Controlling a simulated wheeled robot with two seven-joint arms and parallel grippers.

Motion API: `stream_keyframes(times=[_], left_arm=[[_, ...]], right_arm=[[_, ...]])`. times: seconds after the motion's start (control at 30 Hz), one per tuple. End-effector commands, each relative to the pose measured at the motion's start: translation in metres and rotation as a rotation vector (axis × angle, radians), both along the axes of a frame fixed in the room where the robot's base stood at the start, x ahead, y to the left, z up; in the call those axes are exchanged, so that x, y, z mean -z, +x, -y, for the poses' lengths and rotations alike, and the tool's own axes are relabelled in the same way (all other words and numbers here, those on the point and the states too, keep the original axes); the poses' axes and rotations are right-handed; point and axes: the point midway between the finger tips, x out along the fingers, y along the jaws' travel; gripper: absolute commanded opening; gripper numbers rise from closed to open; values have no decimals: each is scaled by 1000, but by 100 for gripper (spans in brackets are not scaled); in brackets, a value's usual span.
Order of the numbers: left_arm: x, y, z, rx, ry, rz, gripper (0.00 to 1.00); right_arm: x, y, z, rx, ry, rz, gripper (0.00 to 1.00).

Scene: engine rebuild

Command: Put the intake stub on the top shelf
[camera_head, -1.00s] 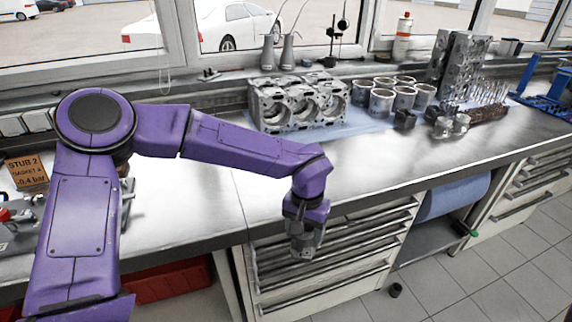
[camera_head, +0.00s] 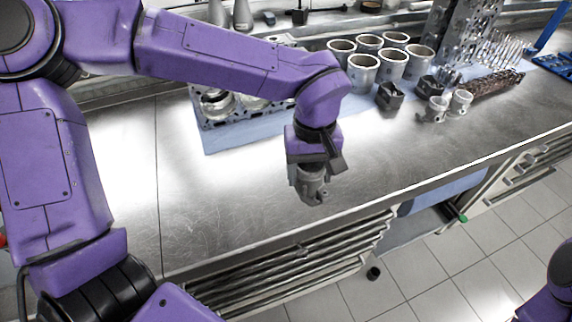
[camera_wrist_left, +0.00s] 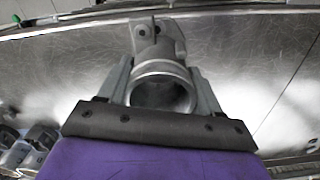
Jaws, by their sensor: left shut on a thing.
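My left gripper (camera_head: 311,170) is shut on the intake stub (camera_head: 314,188), a short grey metal pipe piece. It hangs fingers down over the front part of the steel bench top. In the left wrist view the stub (camera_wrist_left: 160,75) sits between both fingers, its round open bore facing the camera and a flange with holes at its far end. An open bay under the bench holds a grey shelf (camera_head: 412,232); I cannot tell whether it is the top shelf. My right gripper is not in view; only a purple part of my right arm shows at lower right.
Several metal cylinder liners (camera_head: 363,72), a black block (camera_head: 390,96) and two pistons (camera_head: 460,103) stand on the bench at the back right. An engine block (camera_head: 220,110) is partly hidden behind my arm. A small black part (camera_head: 373,273) is on the floor.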

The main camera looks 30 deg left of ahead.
Motion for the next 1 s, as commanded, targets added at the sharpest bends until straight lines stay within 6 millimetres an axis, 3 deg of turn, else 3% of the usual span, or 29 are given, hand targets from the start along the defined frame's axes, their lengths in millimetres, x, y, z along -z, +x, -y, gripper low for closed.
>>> stream_keyframes(times=[0.17, 0.23, 0.37, 0.53, 0.7, 1.0], left_arm=[[21, 36, -43, -4, 1, -6, 21], [42, 47, -53, -2, 2, -11, 21], [66, 61, -67, 1, 3, -10, 21], [86, 71, -78, 2, 3, -13, 21], [112, 70, -77, 6, 4, -12, 21], [117, 70, -76, 5, -1, -9, 21]], right_arm=[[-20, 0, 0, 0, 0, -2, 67], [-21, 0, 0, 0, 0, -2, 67], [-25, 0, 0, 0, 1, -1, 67], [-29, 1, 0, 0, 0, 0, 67], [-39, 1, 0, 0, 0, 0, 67], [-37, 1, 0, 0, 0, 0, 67]])
